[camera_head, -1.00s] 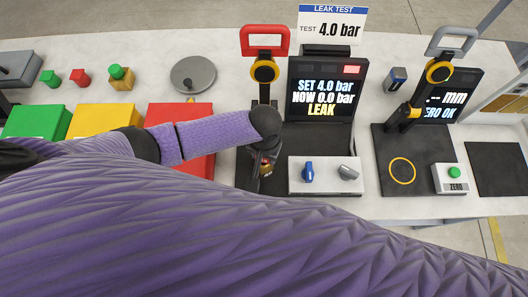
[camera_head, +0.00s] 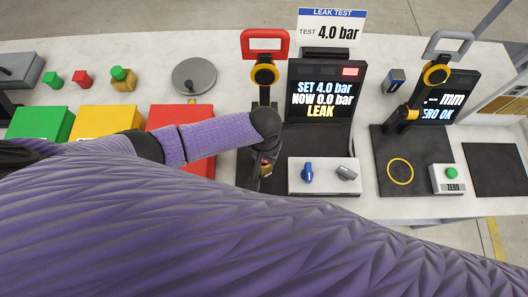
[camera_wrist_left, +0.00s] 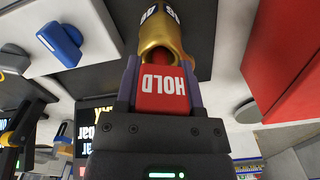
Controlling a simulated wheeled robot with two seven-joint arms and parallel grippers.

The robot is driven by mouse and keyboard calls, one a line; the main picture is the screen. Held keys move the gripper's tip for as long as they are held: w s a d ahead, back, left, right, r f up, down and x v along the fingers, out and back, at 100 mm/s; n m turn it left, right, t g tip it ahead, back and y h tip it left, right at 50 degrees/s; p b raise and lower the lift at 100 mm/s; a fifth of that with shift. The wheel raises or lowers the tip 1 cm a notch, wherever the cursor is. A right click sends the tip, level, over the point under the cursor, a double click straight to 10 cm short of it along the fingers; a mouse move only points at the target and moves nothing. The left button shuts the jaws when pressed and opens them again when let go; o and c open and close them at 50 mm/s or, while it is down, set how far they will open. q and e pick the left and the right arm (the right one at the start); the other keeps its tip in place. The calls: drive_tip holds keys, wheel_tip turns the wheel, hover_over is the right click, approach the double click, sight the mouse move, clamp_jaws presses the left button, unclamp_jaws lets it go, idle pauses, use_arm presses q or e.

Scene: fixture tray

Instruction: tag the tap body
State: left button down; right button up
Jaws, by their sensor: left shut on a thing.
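My left gripper (camera_head: 266,164) reaches down over the left side of the leak test station. In the left wrist view its jaws (camera_wrist_left: 158,88) are shut on a red tag (camera_wrist_left: 162,92) marked HOLD. A brass tap body (camera_wrist_left: 162,38) lies just beyond the fingertips, with a dark marked part at its far end. The tag's edge meets the brass in this view; I cannot tell whether it is attached. In the head view the gripper mostly hides the tap body. My right gripper is not in view.
The leak test screen (camera_head: 322,100) reads SET 4.0 bar, NOW 0.0 bar, LEAK. A panel with a blue knob (camera_head: 307,172) and a grey knob (camera_head: 346,173) stands right of the gripper. Green (camera_head: 40,123), yellow (camera_head: 104,119) and red (camera_head: 203,166) bins are at left.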

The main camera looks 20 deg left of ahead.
use_arm(q)
drive_tip(key=shift+f, duration=0.25)
idle(0.3)
unclamp_jaws()
idle(0.4)
wheel_tip(320, 180, up, 7)
drive_tip(key=p, duration=0.8)
drive_tip(key=shift+r, duration=0.2)
drive_tip(key=shift+f, duration=0.15)
